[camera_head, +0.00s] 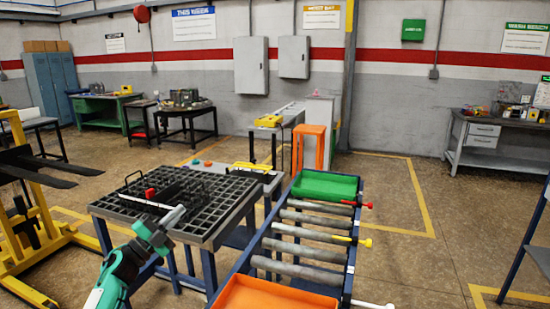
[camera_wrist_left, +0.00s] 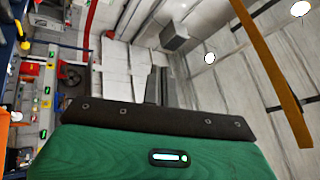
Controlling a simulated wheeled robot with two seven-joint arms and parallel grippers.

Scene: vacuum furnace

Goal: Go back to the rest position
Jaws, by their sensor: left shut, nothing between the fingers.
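My left arm comes up from the bottom left of the head view, with its teal wrist in front of the grid-topped table (camera_head: 224,196). My left gripper (camera_head: 176,214) is shut and empty, over the near part of the grid top in the picture. I cannot tell its height above the grid. The left wrist view is filled below by the green wrist housing and a dark plate, with walls and ceiling tilted behind. My right gripper is not in view.
A roller conveyor (camera_head: 349,263) with a green tray (camera_head: 327,186) and an orange tray (camera_head: 273,296) stands right of the table. A yellow lift with dark forks (camera_head: 50,166) stands at left. A workbench (camera_head: 486,139) is at far right. Open floor lies right of the conveyor.

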